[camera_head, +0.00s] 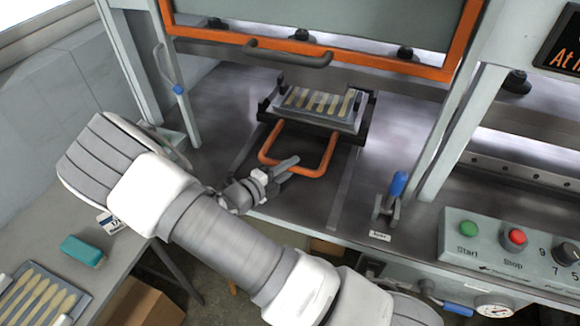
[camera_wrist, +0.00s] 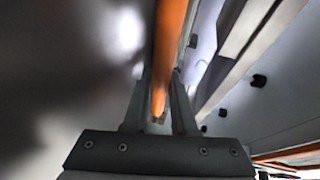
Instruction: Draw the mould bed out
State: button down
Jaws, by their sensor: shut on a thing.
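The mould bed (camera_head: 318,120) is a grey tray-like block with several pale wooden spoons lying in it. It sits on the press table between dark rails. An orange loop handle (camera_head: 327,160) extends from its front toward me. My gripper (camera_head: 290,163) is at the front bar of this handle. In the wrist view my gripper (camera_wrist: 160,110) has its two fingers shut around the orange bar (camera_wrist: 169,40), which runs up between them. The exact contact at the fingertips is partly hidden.
The orange-framed guard (camera_head: 310,56) is raised above the bed. A blue-handled lever (camera_head: 396,186) stands right of the rails. The control panel (camera_head: 470,258) is at the right front. A side table at left holds a teal block (camera_head: 82,251) and a tray of spoons (camera_head: 38,303).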

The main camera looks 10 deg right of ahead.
jog(key=s+a+p, duration=0.2)
jog(key=s+a, duration=0.6)
jog(key=s, duration=0.5)
jog(key=s+a+p, duration=0.3)
jog(key=s+a, duration=0.6)
jog(key=s, duration=0.4)
jog(key=shift+a, duration=0.25)
jog(key=c, duration=0.7)
grip_release()
jog(key=b+v, duration=0.2)
jog(key=v, duration=1.5)
jog(key=shift+s+a, duration=0.15)
jog(key=shift+s, duration=0.05)
